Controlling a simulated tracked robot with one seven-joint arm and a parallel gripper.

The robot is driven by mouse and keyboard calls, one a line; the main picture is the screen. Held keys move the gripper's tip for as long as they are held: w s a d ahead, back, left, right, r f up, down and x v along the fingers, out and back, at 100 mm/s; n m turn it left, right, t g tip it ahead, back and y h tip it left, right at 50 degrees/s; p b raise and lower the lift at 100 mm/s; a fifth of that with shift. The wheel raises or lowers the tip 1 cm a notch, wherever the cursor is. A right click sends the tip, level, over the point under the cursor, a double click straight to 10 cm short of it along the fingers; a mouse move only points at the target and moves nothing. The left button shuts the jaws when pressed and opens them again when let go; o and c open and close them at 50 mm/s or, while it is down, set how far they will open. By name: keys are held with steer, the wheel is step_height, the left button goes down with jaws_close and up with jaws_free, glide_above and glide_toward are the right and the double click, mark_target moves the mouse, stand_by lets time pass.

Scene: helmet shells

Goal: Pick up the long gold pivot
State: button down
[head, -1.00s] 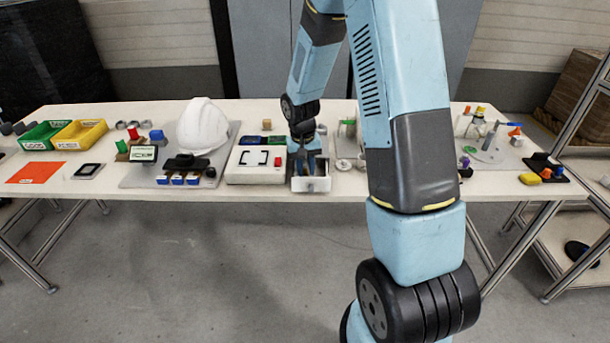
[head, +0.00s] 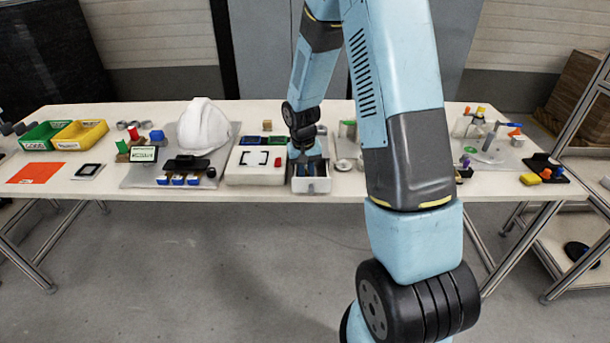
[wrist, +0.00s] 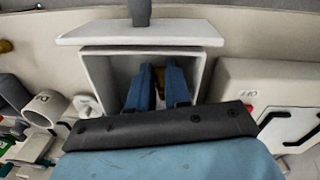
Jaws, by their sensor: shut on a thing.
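My gripper (wrist: 159,74) reaches down into an open white drawer (wrist: 98,75), its two blue fingers close together. A small gold-brown piece (wrist: 160,79) shows between the fingertips in the wrist view; it appears to be the gold pivot, and my fingers are shut on it. Most of it is hidden by the fingers, so its length and tilt cannot be told. In the head view, my gripper (head: 308,168) is low inside the drawer (head: 311,186) at the table's front edge, and the pivot is hidden.
The drawer walls stand close around my fingers. A white panel unit (head: 252,178) with a red button is just left of the drawer in the head view. A white helmet shell (head: 203,127) stands further left.

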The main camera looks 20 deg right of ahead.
steer(key=shift+r, duration=0.6)
step_height(320, 180, up, 2)
steer(key=shift+s+r, duration=0.1)
steer(key=shift+r, duration=0.1)
steer(key=s+r, duration=0.9)
steer(key=s, duration=0.5)
steer(key=shift+d+r, duration=0.2)
steer(key=shift+d, duration=0.05)
